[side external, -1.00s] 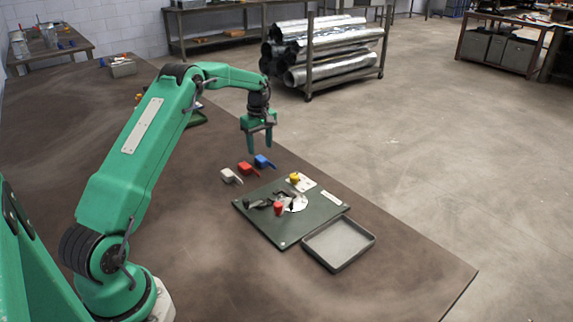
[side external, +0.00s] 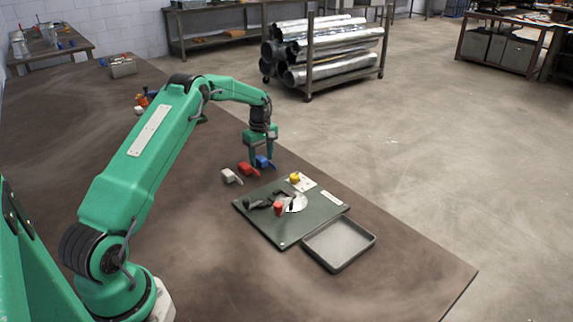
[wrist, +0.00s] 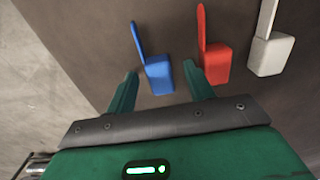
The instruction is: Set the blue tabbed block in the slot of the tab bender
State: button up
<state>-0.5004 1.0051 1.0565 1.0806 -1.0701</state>
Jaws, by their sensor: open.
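The blue tabbed block (side external: 263,161) lies on the table at the right end of a row of tabbed blocks. In the wrist view the blue block (wrist: 158,74) sits between and just ahead of the two fingertips, its thin tab pointing away. My gripper (side external: 262,161) is open, pointing down, low over the blue block; it also shows in the wrist view (wrist: 161,75). The right finger is close to the red block. The tab bender (side external: 268,200), with a dark lever and a red knob, stands on a green plate (side external: 292,233). Its slot is too small to make out.
A red tabbed block (side external: 248,169) and a white tabbed block (side external: 231,176) lie left of the blue one. A yellow knob (side external: 294,177) stands on a pale plate beside the bender. An empty grey tray (side external: 338,243) lies at the front right. The table's right edge is near.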

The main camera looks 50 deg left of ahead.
aim_at(262, 158)
jog(key=shift+c, duration=0.2)
grip_shut()
jog(key=shift+r, duration=0.1)
jog(key=shift+r, duration=0.85)
notch_tip(262, 158, up, 2)
jog(key=shift+r, duration=0.2)
jog(key=d+r, duration=0.6)
jog(key=d, duration=0.5)
jog(key=shift+s+d+r, duration=0.25)
jog(key=shift+d+r, duration=0.1)
jog(key=shift+r, duration=0.05)
